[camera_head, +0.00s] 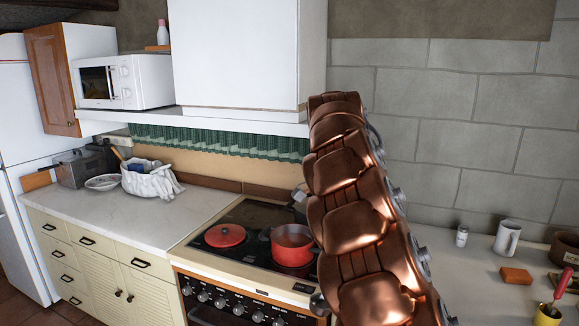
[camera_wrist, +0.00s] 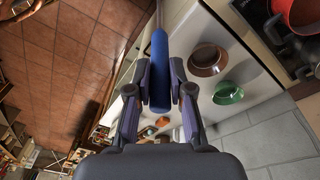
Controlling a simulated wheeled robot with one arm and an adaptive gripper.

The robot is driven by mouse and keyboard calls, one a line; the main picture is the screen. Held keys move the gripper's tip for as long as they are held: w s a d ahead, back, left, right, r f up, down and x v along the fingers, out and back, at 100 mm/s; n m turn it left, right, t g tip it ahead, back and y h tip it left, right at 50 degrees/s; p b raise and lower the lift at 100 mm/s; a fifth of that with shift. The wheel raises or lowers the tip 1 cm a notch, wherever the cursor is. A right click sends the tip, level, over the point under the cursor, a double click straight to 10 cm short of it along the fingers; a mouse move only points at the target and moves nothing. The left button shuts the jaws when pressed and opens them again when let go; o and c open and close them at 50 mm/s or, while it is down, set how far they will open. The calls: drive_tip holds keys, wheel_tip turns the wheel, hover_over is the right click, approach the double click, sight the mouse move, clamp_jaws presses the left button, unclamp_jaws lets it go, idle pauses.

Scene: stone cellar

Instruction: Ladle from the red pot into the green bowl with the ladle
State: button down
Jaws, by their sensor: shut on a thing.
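The red pot (camera_head: 292,246) stands open on the black hob, with a reddish content inside. Part of it shows at the top right of the wrist view (camera_wrist: 296,12). The green bowl (camera_wrist: 228,94) sits on the white counter in the wrist view, beside a brown bowl; I do not see it in the head view. My gripper (camera_wrist: 160,80) is shut on a long blue handle, taken to be the ladle (camera_wrist: 160,52). The ladle's scoop end is not visible. My copper arm hides the gripper in the head view.
A red lid (camera_head: 225,235) lies on the hob left of the pot. A brown bowl (camera_wrist: 207,58) is near the green bowl. On the right counter stand a white mug (camera_head: 507,238), an orange block (camera_head: 516,275) and a yellow cup (camera_head: 548,316). The left worktop's front is clear.

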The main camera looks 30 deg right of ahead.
drive_tip(key=s+d+r+n+t+h, duration=0.1)
drive_tip(key=s+d+r+n+h, duration=0.2)
drive_tip(key=s+d+n, duration=0.2)
drive_tip(key=s+d, duration=0.1)
drive_tip(key=d, duration=0.1)
drive_tip(key=shift+s+d+t, duration=0.35)
drive_tip(key=shift+d+t, duration=0.05)
